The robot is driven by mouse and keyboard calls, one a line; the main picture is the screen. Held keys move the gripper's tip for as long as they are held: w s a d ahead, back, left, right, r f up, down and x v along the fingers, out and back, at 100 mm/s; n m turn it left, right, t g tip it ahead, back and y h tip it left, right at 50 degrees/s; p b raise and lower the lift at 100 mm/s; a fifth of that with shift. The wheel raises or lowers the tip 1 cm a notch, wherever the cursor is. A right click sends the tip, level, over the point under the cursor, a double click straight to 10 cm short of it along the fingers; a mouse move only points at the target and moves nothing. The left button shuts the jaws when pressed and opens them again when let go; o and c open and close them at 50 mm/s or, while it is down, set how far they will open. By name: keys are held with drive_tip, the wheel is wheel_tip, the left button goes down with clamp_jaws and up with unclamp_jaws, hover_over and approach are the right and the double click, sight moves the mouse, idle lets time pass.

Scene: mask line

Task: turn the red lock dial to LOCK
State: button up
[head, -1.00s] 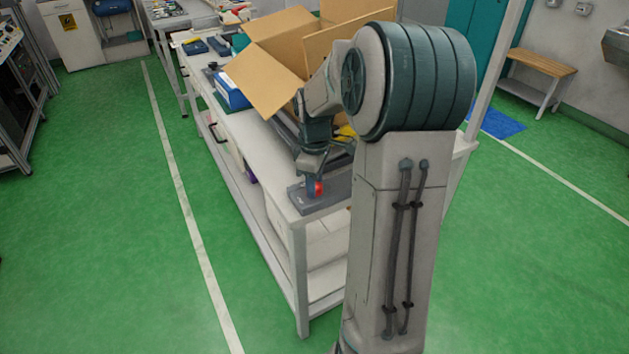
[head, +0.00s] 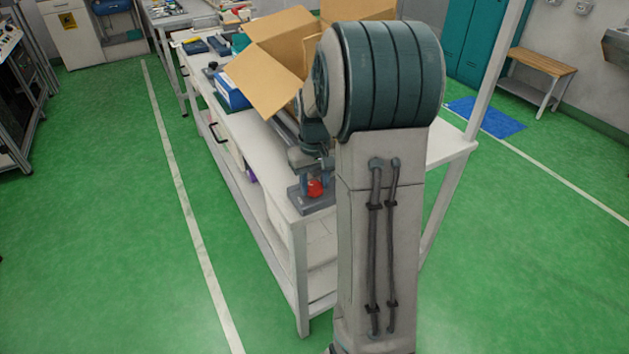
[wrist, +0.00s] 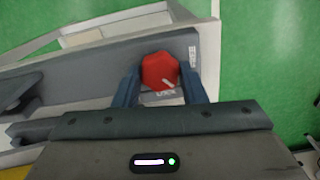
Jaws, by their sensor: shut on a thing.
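The red lock dial (wrist: 160,70) sits on a grey housing (wrist: 95,72) at the near corner of the white workbench. In the wrist view it lies between the two blue fingers of my gripper (wrist: 160,84), which are shut on it. Part of a printed label shows just below the dial, and another label is at the right end of the housing. In the head view the dial (head: 315,187) shows below my wrist, and my arm hides much of the bench behind it.
An open cardboard box (head: 270,75) stands on the white bench (head: 262,150) behind my arm. A blue-and-white box (head: 232,90) lies left of it. The green floor (head: 90,220) is clear to the left. A wooden bench (head: 543,68) stands at the far right.

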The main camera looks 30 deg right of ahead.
sight(314, 186)
drive_tip(key=m, duration=0.4)
drive_tip(key=shift+r, duration=0.1)
drive_tip(key=shift+m+p, duration=0.45)
drive_tip(key=shift+m, duration=1.35)
drive_tip(key=o, duration=1)
wheel_tip(314, 186, up, 14)
drive_tip(key=shift+f+p, duration=0.1)
drive_tip(key=shift+p, duration=0.45)
